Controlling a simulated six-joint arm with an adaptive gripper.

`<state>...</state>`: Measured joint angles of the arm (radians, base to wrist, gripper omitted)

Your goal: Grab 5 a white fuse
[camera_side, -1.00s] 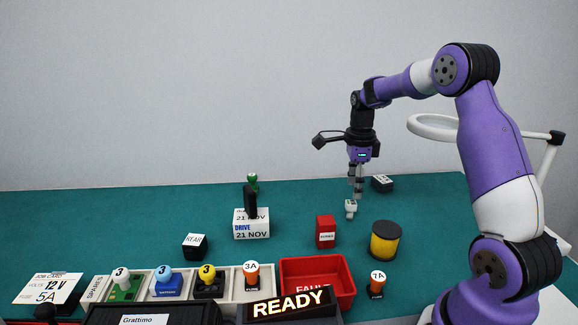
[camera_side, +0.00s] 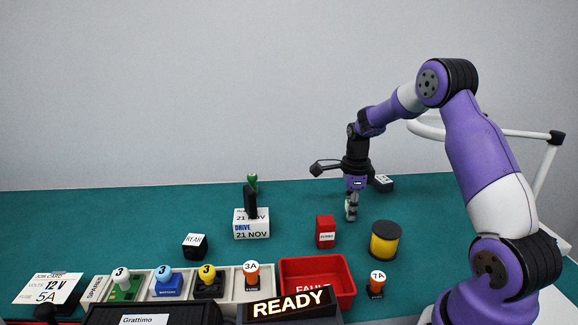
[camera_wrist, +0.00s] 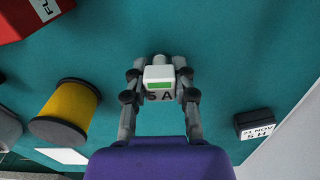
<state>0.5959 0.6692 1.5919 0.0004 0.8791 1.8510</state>
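The white fuse (camera_wrist: 159,76) stands on the green table and carries a "5 A" label and a green stripe in the wrist view. In the side view it is mostly hidden between the fingers. My gripper (camera_side: 351,212) points straight down, low over the table. Its two fingers (camera_wrist: 160,88) stand on either side of the fuse, very close to it. I cannot tell whether they touch it.
A red block (camera_side: 325,231), a yellow spool (camera_side: 385,241) and a red fault bin (camera_side: 345,288) lie in front of my gripper. A dark block (camera_side: 382,183) stands just behind it. The dated drive block (camera_side: 251,231) is to the left. Table around the fuse is clear.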

